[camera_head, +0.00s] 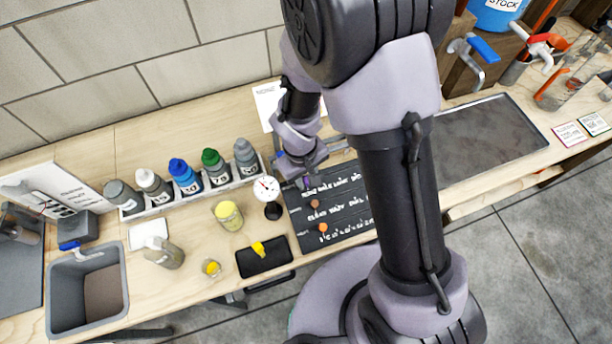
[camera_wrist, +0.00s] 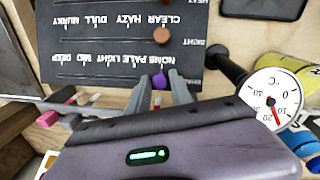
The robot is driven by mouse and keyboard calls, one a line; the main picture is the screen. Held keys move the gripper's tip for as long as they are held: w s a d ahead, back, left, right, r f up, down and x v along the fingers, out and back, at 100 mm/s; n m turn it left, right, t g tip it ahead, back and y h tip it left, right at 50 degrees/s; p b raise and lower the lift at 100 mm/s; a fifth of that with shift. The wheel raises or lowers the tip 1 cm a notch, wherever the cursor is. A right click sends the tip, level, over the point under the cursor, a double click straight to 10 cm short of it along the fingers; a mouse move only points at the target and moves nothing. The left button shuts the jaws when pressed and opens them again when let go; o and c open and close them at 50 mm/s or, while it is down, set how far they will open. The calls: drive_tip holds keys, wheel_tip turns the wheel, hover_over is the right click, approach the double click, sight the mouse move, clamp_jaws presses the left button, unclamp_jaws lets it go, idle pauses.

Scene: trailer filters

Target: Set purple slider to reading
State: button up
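The purple slider (camera_head: 306,183) is at the left end of the top row on the dark board (camera_head: 345,228). In the wrist view the purple slider (camera_wrist: 148,95) shows upside down, near the NONE end of the row reading NONE, PALE, LIGHT, MID, DEEP. In the head view my gripper (camera_head: 303,165) stands at the board's upper left corner.
Orange-brown sliders sit on the lower rows, one (camera_wrist: 162,35) near CLEAR. A round dial gauge (camera_head: 266,188) stands left of the board; its red needle (camera_wrist: 275,112) shows in the wrist view.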

clamp_jaws()
drive_tip(key=shift+d, duration=0.1)
idle(1.1)
